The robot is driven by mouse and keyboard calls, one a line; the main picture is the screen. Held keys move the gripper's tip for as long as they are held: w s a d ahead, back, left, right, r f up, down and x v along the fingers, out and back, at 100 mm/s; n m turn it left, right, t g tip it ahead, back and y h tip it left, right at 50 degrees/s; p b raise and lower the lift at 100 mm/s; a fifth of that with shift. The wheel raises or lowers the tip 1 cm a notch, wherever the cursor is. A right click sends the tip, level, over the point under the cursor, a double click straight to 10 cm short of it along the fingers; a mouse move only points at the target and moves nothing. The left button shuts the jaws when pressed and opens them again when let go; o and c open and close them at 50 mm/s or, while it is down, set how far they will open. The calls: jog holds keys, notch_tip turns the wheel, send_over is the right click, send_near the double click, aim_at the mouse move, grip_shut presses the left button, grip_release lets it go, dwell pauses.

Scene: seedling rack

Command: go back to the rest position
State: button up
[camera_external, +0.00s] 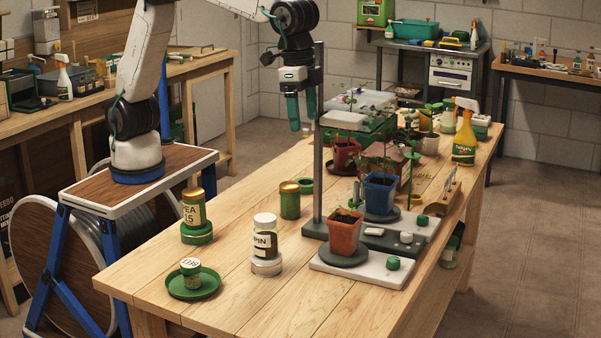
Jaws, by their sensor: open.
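My gripper (301,111) hangs from the arm above the far left part of the wooden table (215,258), pointing down. Its two teal fingers are apart with nothing visible between them. It is just left of a grey upright post (319,150) and clear of the tabletop. My arm arches in from the upper left, and its upper part is cut off by the frame's top edge.
An orange pot (345,235) and a blue pot (380,193) stand right of the post. Jars, including one marked PIN (265,240), and a green saucer (207,290) stand front left. A yellow spray bottle (464,140) stands far right. Bare wood lies at the front.

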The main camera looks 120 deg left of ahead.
jog(key=s+a+r, duration=0.3)
jog(key=s+r, duration=0.3)
jog(key=s, duration=0.5)
jog(key=s+a+f, duration=0.3)
jog(key=s, duration=0.7)
jog(key=s+a+f, duration=0.3)
jog(key=s, duration=0.8)
jog(key=s+a+f+m, duration=0.1)
jog(key=s+a+f, duration=0.1)
jog(key=s, duration=0.9)
jog(key=shift+a+f, duration=0.4)
